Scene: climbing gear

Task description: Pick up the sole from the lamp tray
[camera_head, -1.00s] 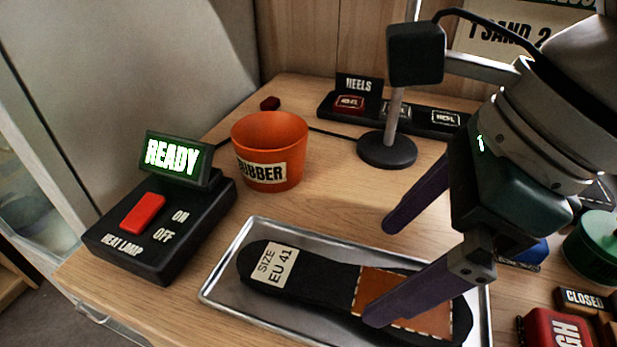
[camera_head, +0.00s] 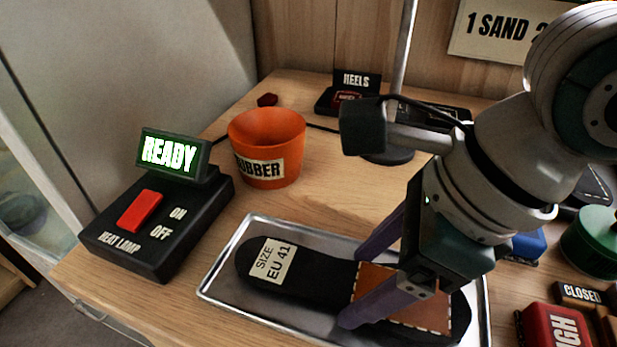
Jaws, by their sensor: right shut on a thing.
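The black sole (camera_head: 313,271) lies in the shallow metal lamp tray (camera_head: 214,269), with a "SIZE EU 41" label at its left end and a brown stitched patch towards its right. My right gripper (camera_head: 354,288) points down over the tray, one finger on each long side of the sole near the patch's left edge. It is shut on the sole, which still appears to lie in the tray. The gripper and wrist hide part of the patch and the sole's right part. My left gripper is not in view.
A heat lamp box (camera_head: 160,222) with a red switch and a "READY" display stands left of the tray. An orange "RUBBER" cup (camera_head: 266,150) stands behind. A lamp stand and heels rack (camera_head: 335,100) are at the back. A red block (camera_head: 552,328) and green tin (camera_head: 592,243) stand right.

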